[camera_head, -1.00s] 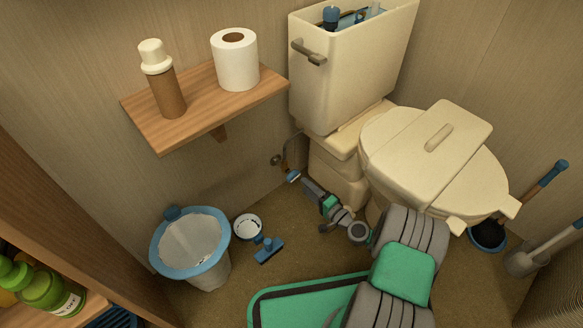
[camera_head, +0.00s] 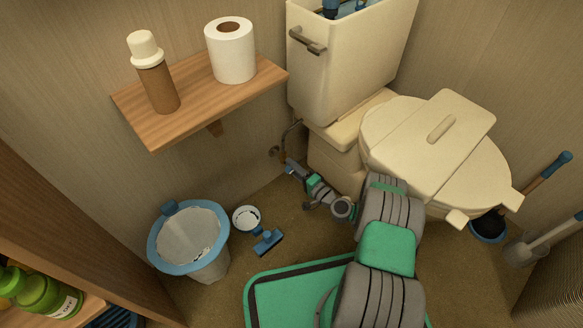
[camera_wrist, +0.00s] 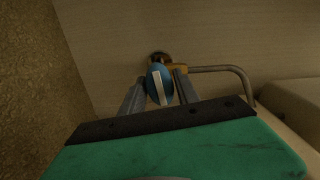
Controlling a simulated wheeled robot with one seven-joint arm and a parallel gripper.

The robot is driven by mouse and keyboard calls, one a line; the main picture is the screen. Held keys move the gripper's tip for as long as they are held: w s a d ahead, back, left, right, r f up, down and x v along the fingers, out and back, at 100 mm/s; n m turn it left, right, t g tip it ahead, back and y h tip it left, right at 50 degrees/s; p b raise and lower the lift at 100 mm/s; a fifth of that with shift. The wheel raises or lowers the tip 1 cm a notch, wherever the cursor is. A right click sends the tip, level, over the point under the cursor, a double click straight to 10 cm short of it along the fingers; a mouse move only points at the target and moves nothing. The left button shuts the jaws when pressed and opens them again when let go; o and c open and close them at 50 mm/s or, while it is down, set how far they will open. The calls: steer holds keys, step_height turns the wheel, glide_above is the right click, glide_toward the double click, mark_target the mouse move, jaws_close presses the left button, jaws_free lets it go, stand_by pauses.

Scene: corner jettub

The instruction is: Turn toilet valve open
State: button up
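The toilet valve has a blue oval handle (camera_wrist: 160,84) with a pale stripe, on a brass fitting (camera_wrist: 178,69) at the wall. In the head view the handle (camera_head: 289,168) is small, low on the wall left of the toilet (camera_head: 345,80). My gripper (camera_wrist: 160,80) points at the valve, with one finger on each side of the handle. The fingers are apart. I cannot tell whether they touch the handle. In the head view my gripper (camera_head: 295,173) reaches the valve, and its fingertips are too small to make out.
A wooden shelf (camera_head: 200,100) with a toilet roll (camera_head: 231,52) and a bottle (camera_head: 154,75) juts out above left. The toilet base is close on the right.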

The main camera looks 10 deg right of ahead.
steer(key=c, duration=0.7)
steer(key=shift+a, duration=0.2)
jaws_close()
steer(key=shift+n, duration=0.4)
steer(key=n, duration=0.2)
steer(key=shift+s+n, duration=0.1)
steer(key=shift+n, duration=0.2)
steer(key=n, duration=0.4)
steer(key=shift+d+f, duration=0.1)
steer(key=n, duration=0.4)
steer(key=shift+s, duration=0.1)
steer(key=shift+n, duration=1.7)
